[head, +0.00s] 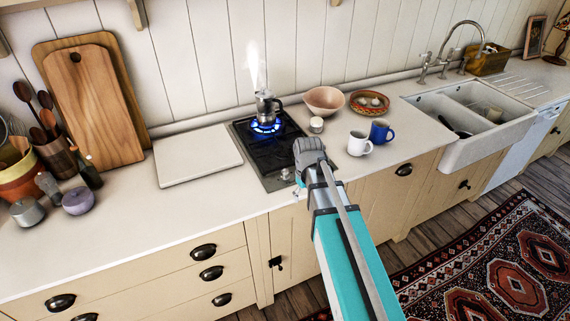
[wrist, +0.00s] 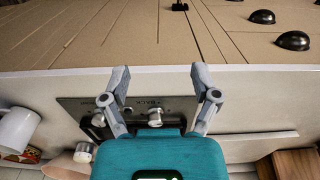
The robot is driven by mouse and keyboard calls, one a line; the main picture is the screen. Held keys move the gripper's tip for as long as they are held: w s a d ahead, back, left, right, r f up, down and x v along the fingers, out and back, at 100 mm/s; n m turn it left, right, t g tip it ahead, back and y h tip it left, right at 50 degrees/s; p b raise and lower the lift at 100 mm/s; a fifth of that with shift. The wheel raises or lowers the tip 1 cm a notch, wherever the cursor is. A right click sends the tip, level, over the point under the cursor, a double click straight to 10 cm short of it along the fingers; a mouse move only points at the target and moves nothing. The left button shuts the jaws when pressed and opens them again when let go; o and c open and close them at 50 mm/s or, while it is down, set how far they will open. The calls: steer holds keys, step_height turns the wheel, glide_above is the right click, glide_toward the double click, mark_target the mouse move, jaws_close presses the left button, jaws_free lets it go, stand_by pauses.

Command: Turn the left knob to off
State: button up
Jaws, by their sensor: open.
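In the wrist view my gripper (wrist: 160,78) is open and empty, its two grey fingers spread wide. A silver knob (wrist: 155,117), with the word BACK printed beside it, shows between the fingers, apart from both. This picture is turned around, with the drawers at the top. A second silver knob (wrist: 98,120) is partly hidden behind the finger on the left. In the head view the black hob (head: 268,155) has a blue flame (head: 264,127) under a steaming moka pot (head: 264,104). My arm hides part of the hob's front right, and the fingers are hardly visible there.
A white board (head: 197,156) lies left of the hob. A white mug (head: 359,144), a blue mug (head: 380,131), a small jar (head: 316,125) and a pink bowl (head: 324,101) stand to its right. The counter's front edge runs just before the hob.

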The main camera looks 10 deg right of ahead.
mark_target(285, 171)
steer(key=w+a+r+n+p, duration=0.2)
steer(key=w+r+n+p, duration=0.1)
steer(key=w, duration=0.6)
steer(key=w+a+r+n+p, duration=0.2)
steer(key=w+r+n+p, duration=0.2)
steer(key=w, duration=0.5)
steer(key=shift+r, duration=0.9)
steer(key=shift+a+f, duration=0.1)
step_height(285, 171, down, 14)
steer(key=b, duration=1.3)
steer(key=shift+r, duration=0.2)
steer(key=shift+s, duration=0.1)
jaws_close()
